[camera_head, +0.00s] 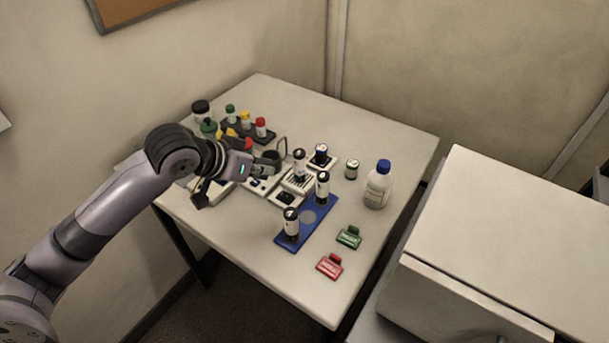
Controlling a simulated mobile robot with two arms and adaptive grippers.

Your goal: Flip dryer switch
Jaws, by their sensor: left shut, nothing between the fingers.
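My left arm reaches in from the left over the table. Its gripper (268,163) is shut and empty, above the cluster of small white devices. A white slotted unit (297,182), which looks like the dryer, stands just right of the fingertips, with a dark-topped cylinder (299,162) at it. A black part (285,198), possibly the switch, shows at its front; its position is too small to read. Another white unit (257,186) with small dark controls sits under the gripper and is partly hidden. My right gripper is not in view.
A blue tray (293,246) carries black-and-white cylinders. A green clip-like item (348,237) and a red one (329,266) lie at the front right. A blue-capped bottle (378,186) stands right. Colour-capped vials stand behind the arm. The table's back right is clear.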

